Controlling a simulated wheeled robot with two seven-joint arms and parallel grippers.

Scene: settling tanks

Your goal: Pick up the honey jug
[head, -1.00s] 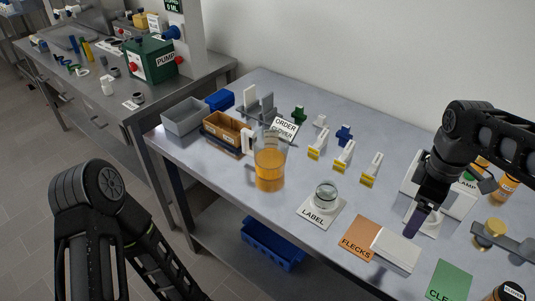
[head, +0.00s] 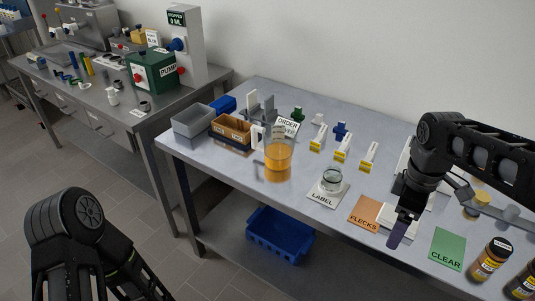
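The honey jug (head: 278,156) is a clear jug with amber liquid in its lower part and a pale handle on its left side. It stands upright on the grey bench, left of the jar on the LABEL card. My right gripper (head: 399,222) points down over the front of the bench, well to the right of the jug, near the white pad and the FLECKS card. A purple piece shows at its tip; I cannot tell whether this is a finger or something held. My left arm is at the lower left, and its gripper is out of the frame.
A small glass jar (head: 332,179) stands on the LABEL card right of the jug. A brown wooden box (head: 232,146) and the ORDER card (head: 287,126) are close behind it. Brown bottles (head: 491,260) stand at the right. A blue crate (head: 280,249) sits below the bench.

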